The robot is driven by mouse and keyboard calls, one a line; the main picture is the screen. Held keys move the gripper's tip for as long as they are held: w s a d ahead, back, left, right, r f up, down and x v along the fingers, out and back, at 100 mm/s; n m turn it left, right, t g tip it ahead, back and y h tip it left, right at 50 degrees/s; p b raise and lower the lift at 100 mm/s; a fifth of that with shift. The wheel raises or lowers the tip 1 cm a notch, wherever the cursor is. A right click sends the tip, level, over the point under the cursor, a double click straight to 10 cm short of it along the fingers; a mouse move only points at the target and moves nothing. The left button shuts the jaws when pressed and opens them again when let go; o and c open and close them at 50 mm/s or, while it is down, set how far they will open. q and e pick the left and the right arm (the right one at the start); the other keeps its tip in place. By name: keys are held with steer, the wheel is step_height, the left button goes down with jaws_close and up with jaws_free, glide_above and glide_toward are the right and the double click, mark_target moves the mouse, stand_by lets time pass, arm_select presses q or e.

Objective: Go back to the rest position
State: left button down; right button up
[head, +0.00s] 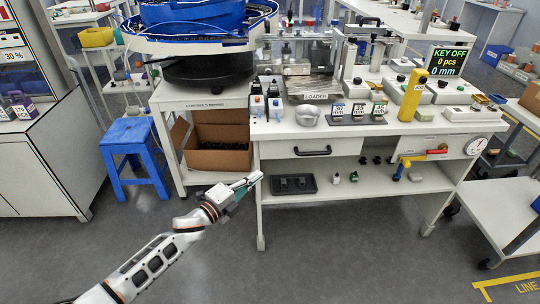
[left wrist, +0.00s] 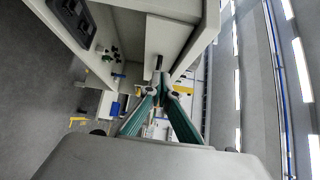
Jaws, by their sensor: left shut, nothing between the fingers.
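My left gripper (head: 250,181) is in the head view, in front of the left end of the white workbench (head: 365,139), below its top. Its fingers are shut and empty. In the left wrist view the two green-sided fingers (left wrist: 160,88) meet at their tips, with the bench drawer front close ahead. My right gripper does not show in either view.
A metal bowl (head: 307,115) stands on the bench near the loader. A black tray (head: 293,184) lies on the lower shelf. A blue stool (head: 133,155) and a cardboard box (head: 218,158) are on the left. A white cart (head: 505,215) stands at right. The front floor is clear.

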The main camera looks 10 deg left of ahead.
arm_select(q)
steer(key=s+f+n+g+y+p, duration=0.2)
steer(key=s+n, duration=0.4)
steer(key=s, duration=0.6)
steer(key=s+f+n+g+y+p, duration=0.1)
steer(key=s+f+n+p, duration=0.2)
steer(key=s, duration=1)
steer(key=s+f+n+g+y+p, duration=0.2)
steer(key=s+f+n+p, duration=0.1)
steer(key=s+n, duration=0.7)
steer(key=s+f, duration=0.1)
steer(key=s, duration=0.2)
steer(key=shift+d+g+y, duration=0.2)
steer(key=shift+g+y, duration=0.1)
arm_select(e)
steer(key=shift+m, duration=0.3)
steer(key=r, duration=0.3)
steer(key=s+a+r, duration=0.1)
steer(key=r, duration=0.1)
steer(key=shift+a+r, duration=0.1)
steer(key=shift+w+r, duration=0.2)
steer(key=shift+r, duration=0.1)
arm_select(q)
steer(key=shift+w+d, duration=0.1)
steer(key=shift+d, duration=0.05)
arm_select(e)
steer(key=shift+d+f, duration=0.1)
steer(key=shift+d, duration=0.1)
